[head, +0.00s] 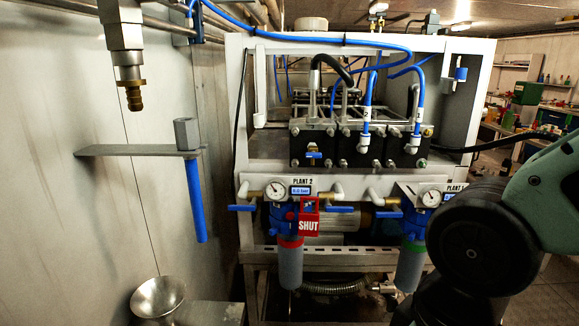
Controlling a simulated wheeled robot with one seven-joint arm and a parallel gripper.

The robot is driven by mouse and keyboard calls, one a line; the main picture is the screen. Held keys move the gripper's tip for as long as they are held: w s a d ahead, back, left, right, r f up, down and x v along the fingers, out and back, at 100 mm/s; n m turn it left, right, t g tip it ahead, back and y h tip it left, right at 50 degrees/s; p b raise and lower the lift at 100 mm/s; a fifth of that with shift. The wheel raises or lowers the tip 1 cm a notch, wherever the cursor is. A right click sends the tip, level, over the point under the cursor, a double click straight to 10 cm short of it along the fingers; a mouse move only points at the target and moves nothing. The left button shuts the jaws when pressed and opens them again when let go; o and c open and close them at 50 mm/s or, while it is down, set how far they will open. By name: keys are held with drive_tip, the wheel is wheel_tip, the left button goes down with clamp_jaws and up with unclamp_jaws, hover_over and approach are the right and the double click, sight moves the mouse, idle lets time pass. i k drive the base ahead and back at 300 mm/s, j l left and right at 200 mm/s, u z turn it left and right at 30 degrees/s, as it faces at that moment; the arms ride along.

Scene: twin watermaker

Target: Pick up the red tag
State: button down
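The red tag (309,224) is a small red plate with white lettering that reads SHUT. In the head view it hangs below the middle of the machine, under the PLANT 2 label (302,182). It is in front of a blue filter housing (278,218) and close to a blue valve handle (341,209). How it is attached is too small to tell. My arm fills the lower right of the view, well apart from the tag. My gripper is not in view.
A second gauge (431,198) and filter (410,268) are right of the tag, near my arm.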

sight(309, 223)
drive_tip(key=i+l+u, duration=0.15)
drive_tip(key=l+u, duration=0.15)
drive_tip(key=i+l+u, duration=0.25)
drive_tip(key=l+u, duration=0.6)
drive_tip(key=l, duration=0.1)
